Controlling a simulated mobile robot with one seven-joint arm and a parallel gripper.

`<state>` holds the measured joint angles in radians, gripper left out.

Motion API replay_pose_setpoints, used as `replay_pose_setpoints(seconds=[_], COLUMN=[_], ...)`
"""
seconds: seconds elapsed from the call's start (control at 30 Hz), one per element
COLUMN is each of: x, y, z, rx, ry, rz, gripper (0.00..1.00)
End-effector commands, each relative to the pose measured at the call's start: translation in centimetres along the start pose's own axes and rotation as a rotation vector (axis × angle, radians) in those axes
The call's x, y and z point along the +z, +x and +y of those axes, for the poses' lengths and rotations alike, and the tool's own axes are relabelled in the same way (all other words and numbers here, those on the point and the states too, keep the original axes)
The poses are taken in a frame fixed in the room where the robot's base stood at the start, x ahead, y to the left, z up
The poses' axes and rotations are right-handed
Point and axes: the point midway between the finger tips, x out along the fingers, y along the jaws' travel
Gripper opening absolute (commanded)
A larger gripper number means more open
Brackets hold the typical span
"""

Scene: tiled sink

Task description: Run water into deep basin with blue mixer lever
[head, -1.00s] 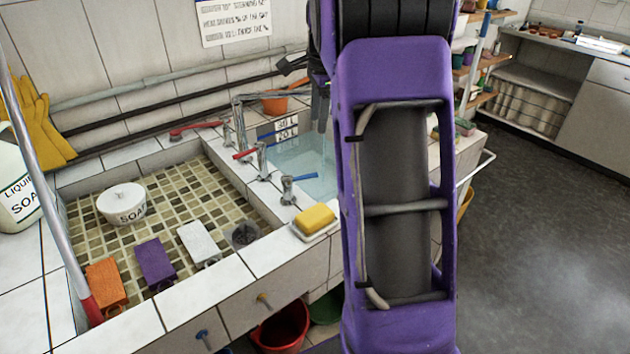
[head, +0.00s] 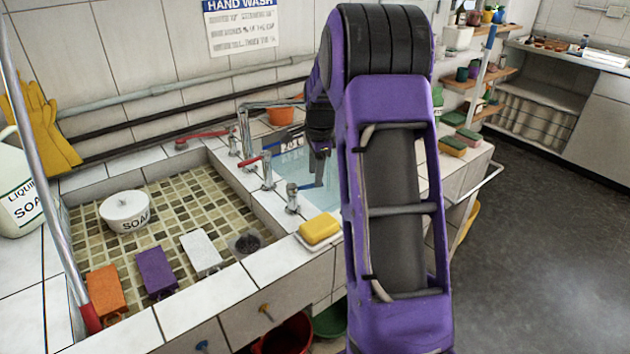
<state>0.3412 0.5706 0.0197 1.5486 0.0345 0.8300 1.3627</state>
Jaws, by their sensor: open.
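The deep basin (head: 290,160) holds pale blue water or has a pale blue inside; my arm hides its right part. A chrome mixer tap (head: 292,198) stands at its near left corner, with a blue lever (head: 309,186) pointing right over the basin edge. Another blue lever (head: 283,138) shows farther back, near the chrome spout (head: 270,105). My gripper (head: 321,168) is open and points down over the basin. Its fingertips appear close to the near blue lever; I cannot tell whether they touch. My purple arm hides the gripper's right side.
A yellow sponge (head: 320,228) lies on the near rim. The shallow tiled basin (head: 190,205) holds a soap bowl (head: 125,211) and coloured blocks. An orange bucket (head: 280,114) stands behind.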

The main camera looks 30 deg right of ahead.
Motion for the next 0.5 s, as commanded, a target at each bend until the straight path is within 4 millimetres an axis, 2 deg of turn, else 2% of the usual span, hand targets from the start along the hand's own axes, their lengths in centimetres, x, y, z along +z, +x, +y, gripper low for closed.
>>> replay_pose_setpoints(seconds=[0.1, 0.2, 0.5], x=[0.0, 0.0, 0.0], y=[1.7, 2.4, 2.8], z=[0.0, 0.0, 0.0], rx=[0.001, 0.001, -0.001], ry=[0.0, 0.0, 0.0], rz=[0.0, 0.0, 0.0], gripper=[0.47, 0.47, 0.47])
